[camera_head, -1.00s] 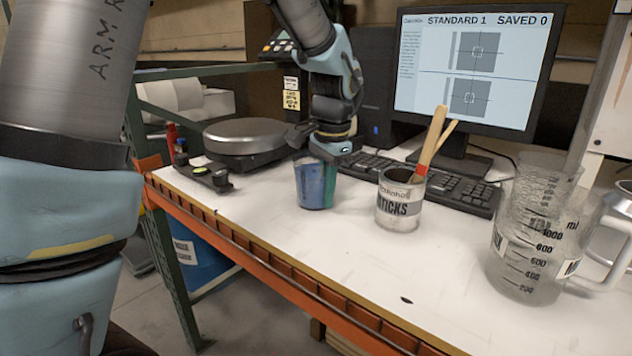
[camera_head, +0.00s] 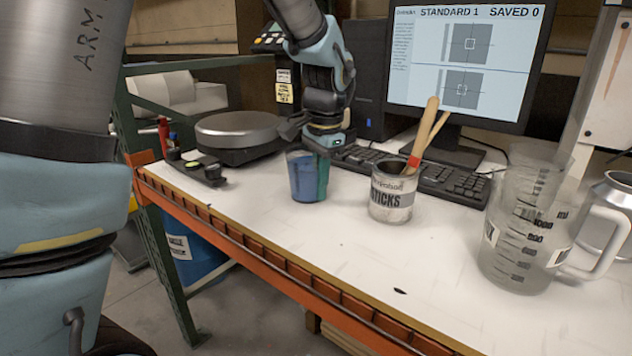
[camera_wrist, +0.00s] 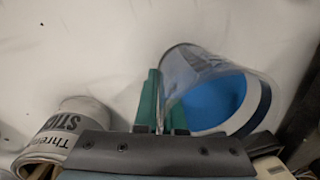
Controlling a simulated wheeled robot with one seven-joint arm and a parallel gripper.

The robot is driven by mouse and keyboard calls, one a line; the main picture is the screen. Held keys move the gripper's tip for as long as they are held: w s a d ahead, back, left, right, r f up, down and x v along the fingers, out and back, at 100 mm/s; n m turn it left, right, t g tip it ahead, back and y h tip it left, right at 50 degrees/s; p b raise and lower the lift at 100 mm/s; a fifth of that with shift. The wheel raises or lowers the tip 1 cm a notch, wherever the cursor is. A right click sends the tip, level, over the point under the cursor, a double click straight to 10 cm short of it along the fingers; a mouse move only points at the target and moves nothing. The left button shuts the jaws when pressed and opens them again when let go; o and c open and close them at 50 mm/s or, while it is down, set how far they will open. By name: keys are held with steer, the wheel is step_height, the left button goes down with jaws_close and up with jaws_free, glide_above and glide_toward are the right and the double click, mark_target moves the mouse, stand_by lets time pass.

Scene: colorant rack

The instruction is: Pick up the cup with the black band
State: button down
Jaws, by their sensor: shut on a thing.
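A clear cup with blue contents (camera_head: 302,183) stands upright on the white table. The far side of the cup is hidden.
A can of wooden sticks (camera_head: 391,196) stands right of the cup. A large clear measuring jug (camera_head: 520,245) is farther right. A keyboard (camera_head: 455,186) and monitor (camera_head: 460,62) are behind. A round scale (camera_head: 238,130) is at the back left. The table front is clear.

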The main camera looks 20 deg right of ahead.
steer(key=shift+r, duration=0.15)
steer(key=shift+r+b, duration=0.35)
steer(key=shift+r, duration=4.45)
